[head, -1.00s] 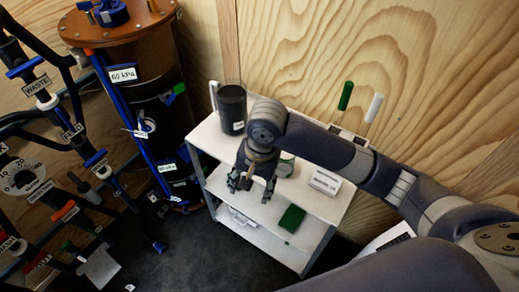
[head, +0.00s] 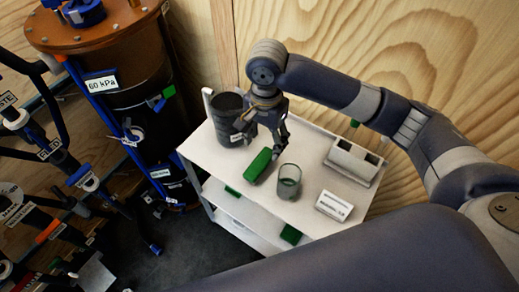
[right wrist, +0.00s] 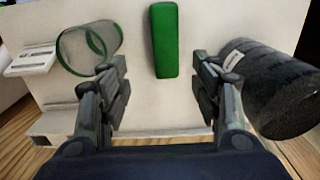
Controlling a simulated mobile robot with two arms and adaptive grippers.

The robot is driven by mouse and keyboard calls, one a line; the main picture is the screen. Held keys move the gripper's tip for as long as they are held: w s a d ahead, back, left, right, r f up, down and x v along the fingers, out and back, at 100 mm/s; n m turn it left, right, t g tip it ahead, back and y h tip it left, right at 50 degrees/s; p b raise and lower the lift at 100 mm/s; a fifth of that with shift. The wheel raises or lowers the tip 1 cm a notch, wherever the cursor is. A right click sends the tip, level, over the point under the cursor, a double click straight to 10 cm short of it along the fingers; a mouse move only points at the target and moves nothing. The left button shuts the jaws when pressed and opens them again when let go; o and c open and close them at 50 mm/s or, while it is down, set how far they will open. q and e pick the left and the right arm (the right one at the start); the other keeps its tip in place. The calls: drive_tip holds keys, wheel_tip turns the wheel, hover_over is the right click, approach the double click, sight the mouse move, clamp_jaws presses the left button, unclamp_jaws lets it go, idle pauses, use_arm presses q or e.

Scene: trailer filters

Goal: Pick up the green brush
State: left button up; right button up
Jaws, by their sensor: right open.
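The green brush (head: 258,165), a long green block, lies on the white top shelf (head: 310,222) of a cart. In the right wrist view the brush (right wrist: 165,42) lies ahead of the fingers, lined up with the gap between them. My right gripper (head: 260,138) is open and empty, just behind the brush and apart from it; it also shows in the right wrist view (right wrist: 162,88). No bristles can be made out. My left gripper is not in view.
A black cup (head: 228,118) stands close left of the gripper. A clear glass (head: 289,182) with a green rim stands right of the brush. A white holder (head: 354,162) and a label stand (head: 333,206) are further right. A wooden wall is behind; a dark tank (head: 125,110) is left.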

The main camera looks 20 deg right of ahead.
sight(260, 162)
drive_tip(key=f, duration=0.1)
drive_tip(key=w+f, duration=0.1)
drive_tip(key=shift+d+f, duration=0.15)
drive_tip(key=shift+f, duration=0.15)
drive_tip(key=shift+s+a+f, duration=0.1)
drive_tip(key=shift+s+f, duration=0.2)
drive_tip(key=shift+f, duration=0.35)
drive_tip(key=shift+s+a+f, duration=0.1)
drive_tip(key=shift+s+f, duration=0.15)
drive_tip(key=shift+f, duration=0.65)
drive_tip(key=f, duration=0.2)
drive_tip(key=a+f, duration=0.1)
drive_tip(key=f, duration=0.1)
drive_tip(key=shift+w+f+p, duration=0.15)
drive_tip(key=shift+f+p, duration=0.05)
drive_tip(key=shift+p, duration=0.1)
drive_tip(key=shift+f, duration=0.3)
drive_tip(key=shift+c, duration=0.5)
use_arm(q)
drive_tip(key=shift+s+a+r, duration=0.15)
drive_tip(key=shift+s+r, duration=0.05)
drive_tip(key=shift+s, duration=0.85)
use_arm(e)
drive_tip(key=c, duration=1.2)
drive_tip(key=shift+r, duration=0.1)
